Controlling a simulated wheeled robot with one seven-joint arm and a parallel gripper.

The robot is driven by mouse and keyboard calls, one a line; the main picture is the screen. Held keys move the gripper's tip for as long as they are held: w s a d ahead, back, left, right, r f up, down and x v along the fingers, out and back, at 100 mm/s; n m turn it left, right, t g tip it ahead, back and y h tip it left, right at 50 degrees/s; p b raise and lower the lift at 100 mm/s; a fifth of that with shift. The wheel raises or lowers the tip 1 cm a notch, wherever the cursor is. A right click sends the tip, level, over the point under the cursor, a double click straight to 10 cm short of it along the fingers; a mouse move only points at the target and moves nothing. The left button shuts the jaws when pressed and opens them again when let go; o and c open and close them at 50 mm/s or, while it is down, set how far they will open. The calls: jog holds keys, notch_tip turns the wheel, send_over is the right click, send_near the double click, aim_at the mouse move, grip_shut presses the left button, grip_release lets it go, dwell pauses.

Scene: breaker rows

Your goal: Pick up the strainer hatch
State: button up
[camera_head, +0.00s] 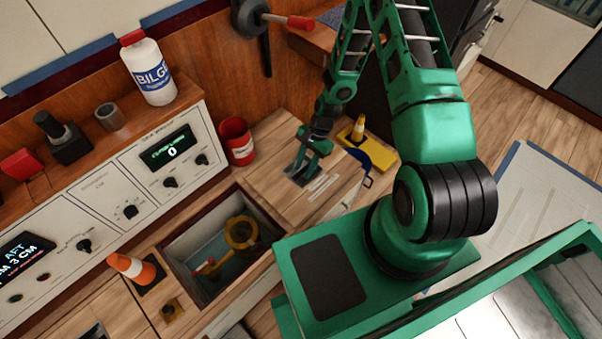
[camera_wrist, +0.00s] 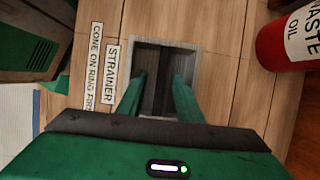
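The strainer hatch appears as a grey square (camera_wrist: 192,46) in the wooden top, beside a label reading STRAINER (camera_wrist: 110,70). A dark upright strip shows in its middle; I cannot tell whether it is a grip or a gap. My gripper (camera_wrist: 160,77) points down over the square, its two green fingers apart on either side of the dark strip. I see no clear contact. In the head view my gripper (camera_head: 302,168) is low over the same grey square (camera_head: 303,174), which it partly hides.
A red waste oil can (camera_head: 237,141) stands near my gripper, also in the wrist view (camera_wrist: 292,40). A yellow plate with a cone (camera_head: 374,149) lies on the other side. An open well (camera_head: 180,262) holds a yellow ring (camera_head: 240,232).

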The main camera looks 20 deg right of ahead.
jog(key=shift+f, duration=0.1)
grip_shut()
dwell(1.5)
